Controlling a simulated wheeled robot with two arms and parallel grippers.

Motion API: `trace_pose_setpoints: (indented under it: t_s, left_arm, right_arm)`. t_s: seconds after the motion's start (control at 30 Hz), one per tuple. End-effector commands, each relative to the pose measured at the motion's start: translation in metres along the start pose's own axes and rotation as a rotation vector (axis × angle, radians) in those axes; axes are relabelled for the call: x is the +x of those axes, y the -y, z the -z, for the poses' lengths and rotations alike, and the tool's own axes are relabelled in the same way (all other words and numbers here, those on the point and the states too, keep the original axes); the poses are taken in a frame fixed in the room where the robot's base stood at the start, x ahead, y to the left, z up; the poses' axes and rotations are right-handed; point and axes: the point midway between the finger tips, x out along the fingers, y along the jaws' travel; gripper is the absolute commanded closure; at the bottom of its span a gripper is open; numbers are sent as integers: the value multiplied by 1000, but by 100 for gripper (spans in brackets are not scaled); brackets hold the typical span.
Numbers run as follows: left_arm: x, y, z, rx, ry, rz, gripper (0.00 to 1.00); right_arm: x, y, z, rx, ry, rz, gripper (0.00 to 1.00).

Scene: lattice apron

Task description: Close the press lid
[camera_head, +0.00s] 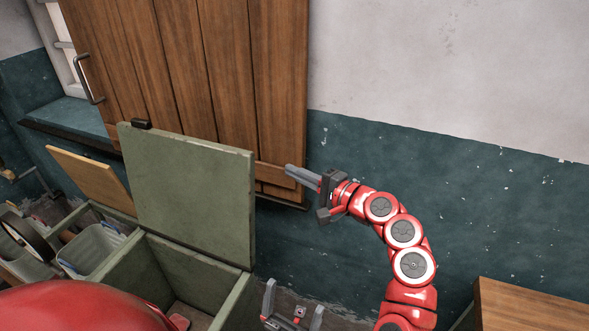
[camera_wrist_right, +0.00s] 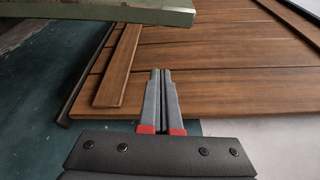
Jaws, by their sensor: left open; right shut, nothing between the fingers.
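The press lid (camera_head: 190,190) is a green square panel standing upright, open, at the back of a green box (camera_head: 225,308). A small black catch (camera_head: 141,124) sits on its top edge. My right gripper (camera_head: 288,171) is shut and empty, to the right of the lid and apart from it, in front of the wooden shutter. In the right wrist view its fingers (camera_wrist_right: 161,72) are together, and a green edge, likely the lid (camera_wrist_right: 120,10), crosses the top. My left gripper (camera_head: 294,292) is open at the bottom, just right of the box. The box's front is partly hidden.
A wooden shutter (camera_head: 230,60) with a metal handle stands behind the lid. Left of the box are a clear plastic bin (camera_head: 92,247) and a tilted wooden board (camera_head: 92,178). A wooden surface (camera_head: 530,308) is at the lower right. The wall at right is bare.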

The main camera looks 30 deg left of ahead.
Motion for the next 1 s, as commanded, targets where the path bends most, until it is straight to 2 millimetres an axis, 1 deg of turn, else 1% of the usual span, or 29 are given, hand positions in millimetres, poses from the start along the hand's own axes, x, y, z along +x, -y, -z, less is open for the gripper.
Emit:
trace_pose_setpoints:
  t_s: [0.03,0.3,0.4,0.5,0.6,0.63,0.67,1.0]
  left_arm:
    - [5,0,1,0,0,0,0]
    - [15,1,3,0,0,0,0]
    - [17,1,3,0,0,0,0]
    - [18,1,3,0,0,0,0]
    - [20,1,3,0,0,0,0]
    - [20,1,4,0,0,0,0]
    - [24,1,4,0,0,0,0]
    - [46,2,8,0,0,0,0]
  right_arm:
    - [7,3,-1,-4,1,-2,100]
    - [45,2,-2,-5,4,-3,100]
    - [56,2,1,-6,-4,-1,100]
    - [68,0,-2,-4,3,-4,100]
    - [77,2,0,-5,-3,0,100]
    - [79,3,1,-3,-5,1,100]
    - [77,4,-1,1,-5,5,100]
    - [69,4,-25,2,-2,6,100]
